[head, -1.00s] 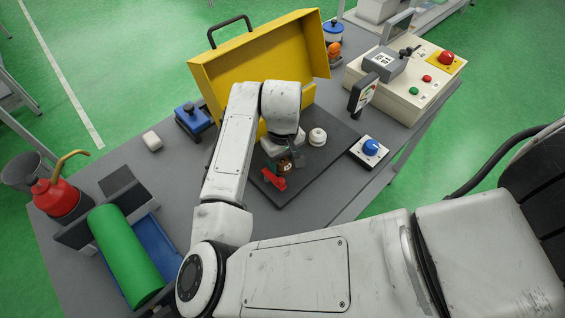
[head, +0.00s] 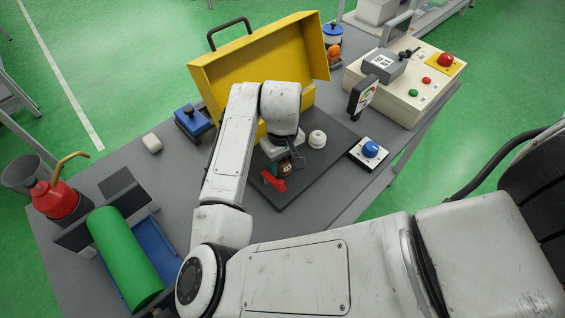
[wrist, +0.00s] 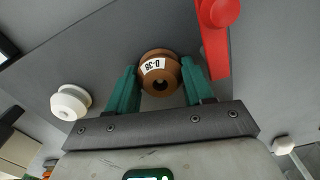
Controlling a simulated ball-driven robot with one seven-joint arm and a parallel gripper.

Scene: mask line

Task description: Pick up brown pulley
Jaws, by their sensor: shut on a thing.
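The brown pulley (wrist: 159,73) with a white label sits between the two green fingers of my gripper (wrist: 158,82) in the wrist view. The fingers are shut on its sides. In the head view the brown pulley (head: 284,170) shows partly below my gripper (head: 283,160), over the dark mat (head: 322,163). My arm hides part of it. I cannot tell whether the pulley touches the mat.
A red part (head: 273,181) lies close beside the pulley and also shows in the wrist view (wrist: 216,42). A white pulley (head: 317,138) stands on the mat. The yellow open case (head: 240,70) rises behind. A blue button box (head: 369,152) is at the right.

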